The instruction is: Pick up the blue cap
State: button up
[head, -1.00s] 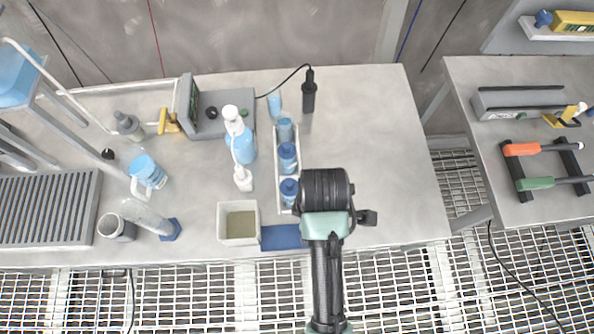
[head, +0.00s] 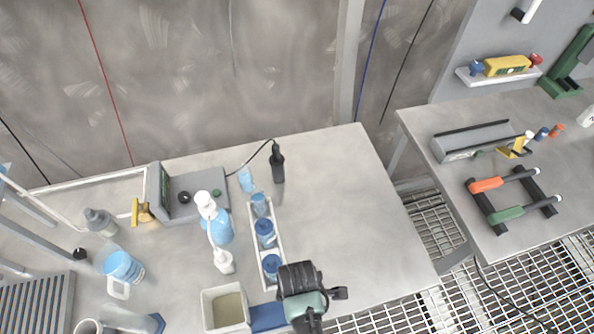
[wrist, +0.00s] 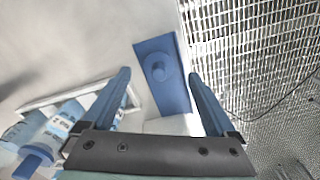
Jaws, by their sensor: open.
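A round blue cap (wrist: 158,68) sits on a flat blue mat (wrist: 176,97) in the wrist view. The mat also shows in the head view (head: 268,318), partly behind my arm, and the cap on it is hidden there. My gripper (wrist: 159,76) is open and empty. Its two blue fingers point toward the mat, and the cap appears between their tips, with the remaining distance unclear. In the head view my dark wrist covers the fingers.
A white rack (head: 281,234) holds several blue-capped bottles (head: 265,234) beside the mat. A white square bin (head: 226,309) stands left of it. A pump bottle (head: 217,223) and a grey device (head: 195,198) stand behind. The table's right side is clear.

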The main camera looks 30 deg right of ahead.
jog(key=shift+f, duration=1.45)
jog(key=shift+w, duration=0.1)
jog(key=c, duration=1.4)
